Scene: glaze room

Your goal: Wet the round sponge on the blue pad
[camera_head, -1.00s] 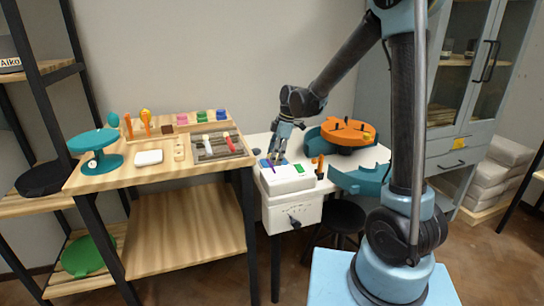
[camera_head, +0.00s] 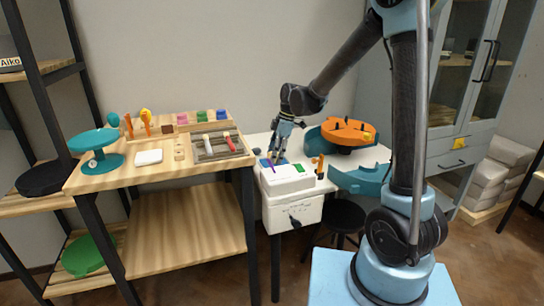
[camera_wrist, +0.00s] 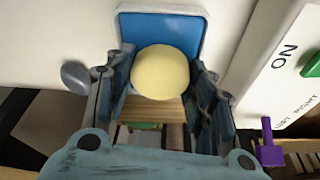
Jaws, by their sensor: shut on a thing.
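The round sponge (camera_wrist: 160,72) is pale yellow and sits between my gripper's fingers in the wrist view. My gripper (camera_wrist: 160,85) is shut on it, with one dark finger on each side. The blue pad (camera_wrist: 162,32), in a pale rim, lies just beyond the sponge, which overlaps its near part in the picture. I cannot tell whether the sponge touches the pad. In the head view my gripper (camera_head: 276,157) points down at the blue pad (camera_head: 266,163) behind the white box; the sponge is too small to make out there.
The wooden bench (camera_head: 140,180) at left carries tools, small coloured jars and a teal stand (camera_head: 97,150).

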